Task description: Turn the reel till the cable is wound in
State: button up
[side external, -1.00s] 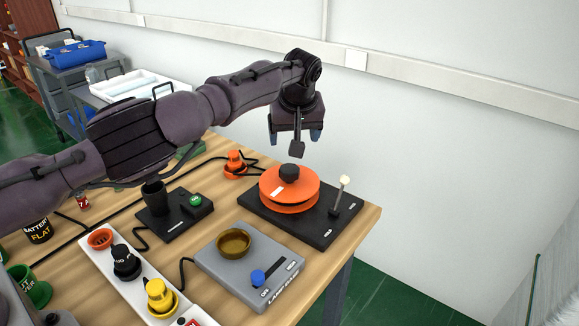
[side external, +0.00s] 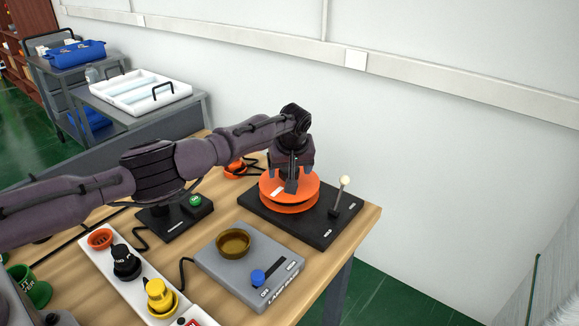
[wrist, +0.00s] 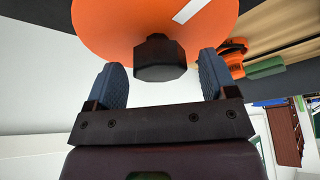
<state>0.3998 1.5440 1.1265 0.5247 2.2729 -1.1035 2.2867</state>
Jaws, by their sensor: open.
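The orange reel (side external: 302,202) lies flat on a black base (side external: 280,223) at the far right corner of the table. My gripper (wrist: 160,75) is open, with one blue finger on each side of the knob and a gap to each. In the side view my gripper (side external: 291,180) is right over the reel and hides the knob.
A lever with a white ball (side external: 344,180) rises from the base right of the reel. A grey box with a brown dish (side external: 233,242) stands in front. A black unit with a green button (side external: 195,200) is left.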

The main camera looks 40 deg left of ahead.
jog(key=c, duration=1.3)
jog(key=shift+o, duration=0.2)
jog(key=shift+m, duration=0.3)
jog(key=m+h, duration=0.1)
jog(key=m, duration=0.2)
jog(key=shift+r+t, duration=0.1)
jog(key=shift+t, duration=0.3)
jog(key=shift+m+t+h, duration=0.3)
jog(key=shift+m+h, duration=0.4)
jog(key=shift+m, duration=1.4)
jog(key=o, duration=1.3)
jog(key=shift+c, duration=0.2)
